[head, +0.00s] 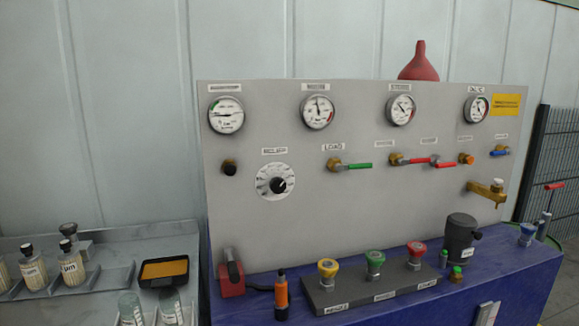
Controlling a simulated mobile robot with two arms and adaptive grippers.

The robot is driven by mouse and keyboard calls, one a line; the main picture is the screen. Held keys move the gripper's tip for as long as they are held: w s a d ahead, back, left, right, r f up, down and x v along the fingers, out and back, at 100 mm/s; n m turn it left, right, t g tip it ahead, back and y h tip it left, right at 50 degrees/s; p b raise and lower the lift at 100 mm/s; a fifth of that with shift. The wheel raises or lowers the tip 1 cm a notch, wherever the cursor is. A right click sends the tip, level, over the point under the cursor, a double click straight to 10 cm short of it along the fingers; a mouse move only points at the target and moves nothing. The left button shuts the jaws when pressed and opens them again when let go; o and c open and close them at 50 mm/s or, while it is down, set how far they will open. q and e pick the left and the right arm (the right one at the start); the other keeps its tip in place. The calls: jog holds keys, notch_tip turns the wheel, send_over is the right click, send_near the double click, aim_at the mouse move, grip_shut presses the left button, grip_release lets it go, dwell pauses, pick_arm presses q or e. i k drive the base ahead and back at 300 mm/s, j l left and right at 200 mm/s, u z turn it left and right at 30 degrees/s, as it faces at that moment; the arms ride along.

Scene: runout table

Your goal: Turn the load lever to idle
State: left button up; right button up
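A green-handled lever (358,166) on a brass valve sits on the upright grey panel, just below a label (332,147) that seems to read LOAD. The lever's handle points to the right, nearly level. I cannot read any idle mark near it. A black knob (278,185) on a white dial is to its left, and two red-handled levers (420,161) are to its right. Neither of my grippers shows in the head view.
Several round gauges (318,111) line the panel's top. On the blue bench (235,305) below stand a block with yellow, green and red knobs (375,259), an orange-handled tool (281,294), a red box with a black lever (231,277) and a dark cylinder (461,238). Bottles (70,264) stand left.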

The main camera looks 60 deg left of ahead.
aim_at(339, 168)
jog(key=u, duration=1.45)
